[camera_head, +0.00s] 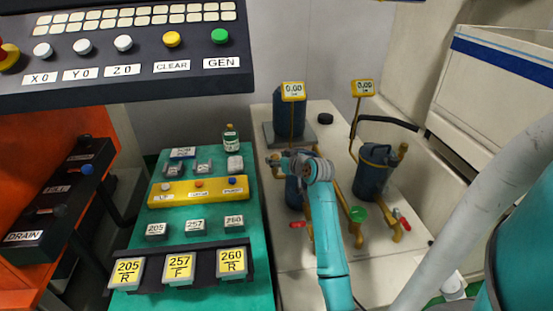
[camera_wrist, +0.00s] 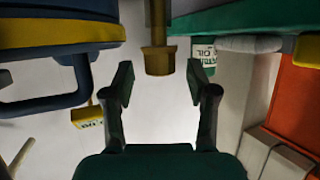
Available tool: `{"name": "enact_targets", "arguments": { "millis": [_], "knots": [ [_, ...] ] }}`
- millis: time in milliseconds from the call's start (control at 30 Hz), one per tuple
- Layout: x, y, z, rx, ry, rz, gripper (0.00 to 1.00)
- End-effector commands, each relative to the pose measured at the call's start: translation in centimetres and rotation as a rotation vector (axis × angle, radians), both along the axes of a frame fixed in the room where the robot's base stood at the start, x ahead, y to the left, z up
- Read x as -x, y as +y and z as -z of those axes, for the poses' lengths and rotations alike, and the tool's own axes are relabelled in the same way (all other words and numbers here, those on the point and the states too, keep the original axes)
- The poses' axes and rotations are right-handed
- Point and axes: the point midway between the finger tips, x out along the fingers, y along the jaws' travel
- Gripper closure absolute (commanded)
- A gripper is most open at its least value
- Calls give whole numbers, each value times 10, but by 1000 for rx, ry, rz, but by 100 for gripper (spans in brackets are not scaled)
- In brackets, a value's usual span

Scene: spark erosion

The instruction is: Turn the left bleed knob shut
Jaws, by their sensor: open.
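A brass-coloured fitting (camera_wrist: 157,55) hangs into the top middle of the wrist view, between and just beyond my open fingers; it may be the left bleed knob, but I cannot be sure. My gripper (camera_wrist: 157,82) is open and empty, one finger on each side of the fitting's line, with no visible contact. In the head view my gripper (camera_head: 275,159) is above the left dark blue vessel (camera_head: 293,192), and my wrist hides most of the top of that vessel. The right blue vessel (camera_head: 372,175) has a brass fitting (camera_head: 403,150) at its side.
Two yellow gauges, left (camera_head: 293,91) and right (camera_head: 363,88), both read 0.00 on thin posts. Another blue vessel (camera_head: 288,112) stands behind. Yellow pipes, a red handle (camera_head: 298,225) and a green cup-like part (camera_head: 357,214) are nearby. A green bench (camera_head: 195,220) with labelled blocks lies left.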

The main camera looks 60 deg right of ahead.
Motion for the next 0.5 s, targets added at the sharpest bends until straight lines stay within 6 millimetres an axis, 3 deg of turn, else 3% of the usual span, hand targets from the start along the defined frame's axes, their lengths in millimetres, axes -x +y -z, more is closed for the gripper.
{"name": "enact_targets", "arguments": {
  "millis": [433,500],
  "knots": [
    [-9,-4,5,0,0,0,42],
    [-9,-4,5,0,0,0,57]
  ]
}}
